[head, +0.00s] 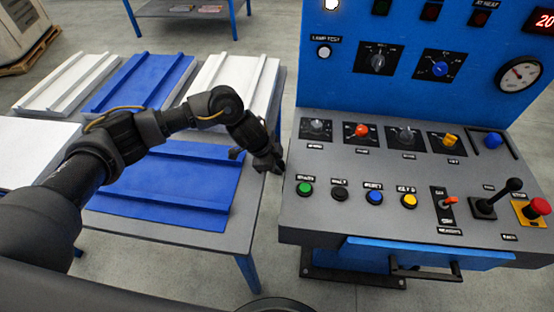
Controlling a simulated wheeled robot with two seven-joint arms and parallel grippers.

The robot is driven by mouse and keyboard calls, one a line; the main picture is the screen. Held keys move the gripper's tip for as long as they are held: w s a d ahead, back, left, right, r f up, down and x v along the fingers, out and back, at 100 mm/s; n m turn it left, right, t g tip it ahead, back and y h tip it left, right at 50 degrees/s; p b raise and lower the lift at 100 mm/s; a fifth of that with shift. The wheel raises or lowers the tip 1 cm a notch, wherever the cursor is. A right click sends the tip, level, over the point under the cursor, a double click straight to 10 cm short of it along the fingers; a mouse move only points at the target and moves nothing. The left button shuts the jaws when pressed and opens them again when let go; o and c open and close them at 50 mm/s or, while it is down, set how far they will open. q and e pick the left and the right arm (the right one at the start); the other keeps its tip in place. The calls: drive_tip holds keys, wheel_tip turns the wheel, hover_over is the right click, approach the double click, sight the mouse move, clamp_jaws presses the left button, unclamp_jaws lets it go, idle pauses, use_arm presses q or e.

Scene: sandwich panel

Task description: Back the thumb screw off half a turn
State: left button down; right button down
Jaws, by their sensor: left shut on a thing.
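My left arm comes in from the left, over the table. Its gripper (279,166) is at the left side edge of the grey control desk (330,222), with its fingertips against or very close to that side. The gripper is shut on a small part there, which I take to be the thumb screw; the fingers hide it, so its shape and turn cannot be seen. My right gripper is not in view.
The desk carries knobs, several push buttons, a black lever (497,198) and a red mushroom button (540,206). A blue upright panel (400,90) stands behind. A table (243,240) with blue and white panels lies left, across a narrow gap from the desk.

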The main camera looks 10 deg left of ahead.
use_arm(q)
drive_tip(key=shift+w+n+g, duration=0.2)
drive_tip(key=shift+g, duration=0.9)
drive_tip(key=shift+w+n+g, duration=0.2)
drive_tip(key=shift+g, duration=0.9)
drive_tip(key=c, duration=1.2)
unclamp_jaws()
drive_tip(key=v, duration=1)
drive_tip(key=shift+a+r+p, duration=0.15)
drive_tip(key=shift+r+p, duration=0.2)
